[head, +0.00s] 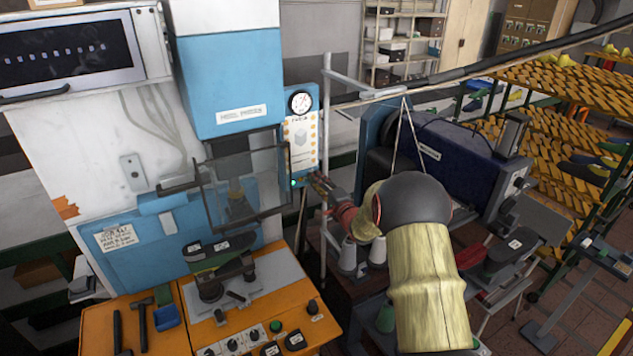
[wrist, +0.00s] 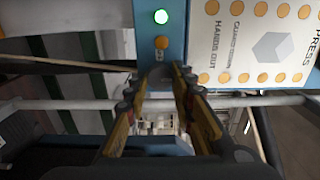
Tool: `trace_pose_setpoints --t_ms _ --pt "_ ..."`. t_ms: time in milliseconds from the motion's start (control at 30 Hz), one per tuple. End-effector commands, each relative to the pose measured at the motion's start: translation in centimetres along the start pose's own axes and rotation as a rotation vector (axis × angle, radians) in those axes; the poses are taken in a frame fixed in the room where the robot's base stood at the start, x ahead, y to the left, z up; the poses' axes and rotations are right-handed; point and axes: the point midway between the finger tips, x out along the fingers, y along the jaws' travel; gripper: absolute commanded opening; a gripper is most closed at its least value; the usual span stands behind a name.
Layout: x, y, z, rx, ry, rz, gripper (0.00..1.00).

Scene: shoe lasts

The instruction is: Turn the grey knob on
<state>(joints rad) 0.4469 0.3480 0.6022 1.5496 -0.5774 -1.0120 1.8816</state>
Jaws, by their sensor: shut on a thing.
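The grey knob (wrist: 160,75) sits on a blue panel edge in the wrist view, below a round orange button (wrist: 161,42) and a lit green lamp (wrist: 161,17). My gripper (wrist: 164,78) has its two yellow-and-black fingers on either side of the knob, shut on it. The fingers hide part of the knob, and I cannot tell which way it points. In the head view my gripper (head: 318,180) reaches the lower right corner of the blue press panel (head: 287,140); the green lamp (head: 293,183) shows just left of it, and the knob is hidden there.
A blue-and-white press (head: 228,70) stands left of the panel, above an orange bench (head: 160,325) with tools. A grey rail frame (head: 326,110) rises close to my gripper. A blue machine (head: 440,150) and shoe racks (head: 560,85) stand to the right.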

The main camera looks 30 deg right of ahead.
Motion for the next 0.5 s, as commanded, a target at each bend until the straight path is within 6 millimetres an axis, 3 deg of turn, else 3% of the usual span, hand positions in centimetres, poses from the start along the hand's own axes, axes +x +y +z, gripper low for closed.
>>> trace_pose_setpoints --t_ms 500 --pt "-0.03 0.09 -0.08 0.039 0.002 0.001 0.0"
